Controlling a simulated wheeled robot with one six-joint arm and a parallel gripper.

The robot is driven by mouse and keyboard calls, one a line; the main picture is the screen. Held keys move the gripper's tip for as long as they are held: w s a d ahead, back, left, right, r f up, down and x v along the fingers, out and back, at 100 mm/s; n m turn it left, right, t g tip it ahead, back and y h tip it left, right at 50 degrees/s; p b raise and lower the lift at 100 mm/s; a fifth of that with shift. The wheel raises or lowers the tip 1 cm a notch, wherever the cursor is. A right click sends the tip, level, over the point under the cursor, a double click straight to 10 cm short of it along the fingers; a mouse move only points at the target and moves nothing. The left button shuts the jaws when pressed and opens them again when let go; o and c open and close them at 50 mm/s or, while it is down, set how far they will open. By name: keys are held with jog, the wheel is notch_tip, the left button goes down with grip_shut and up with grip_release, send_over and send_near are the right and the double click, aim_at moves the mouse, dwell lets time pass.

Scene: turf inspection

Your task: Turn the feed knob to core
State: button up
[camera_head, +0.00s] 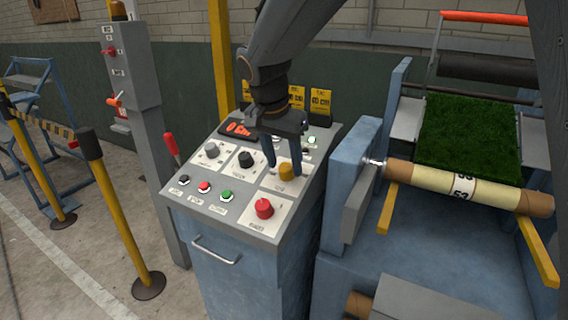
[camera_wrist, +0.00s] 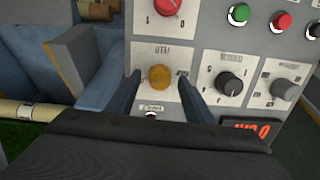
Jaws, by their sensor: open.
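The feed knob is a yellow-orange knob (camera_head: 287,171) on a white plate on the sloped top of the control console. In the wrist view the knob (camera_wrist: 159,76) sits between my two fingers, under a label that reads FEED upside down. My gripper (camera_head: 284,172) is open, with one finger on each side of the knob. In the wrist view my gripper (camera_wrist: 160,75) shows a gap between each finger and the knob. The markings around the knob are too small to read.
A red knob (camera_head: 264,208) is close in front of the feed knob. A black knob (camera_head: 246,159) and a grey knob (camera_head: 212,150) are to its left. Several push buttons line the front left. A roller machine with turf (camera_head: 467,130) stands close on the right.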

jog(key=b+v, duration=0.1)
jog(key=v, duration=0.6)
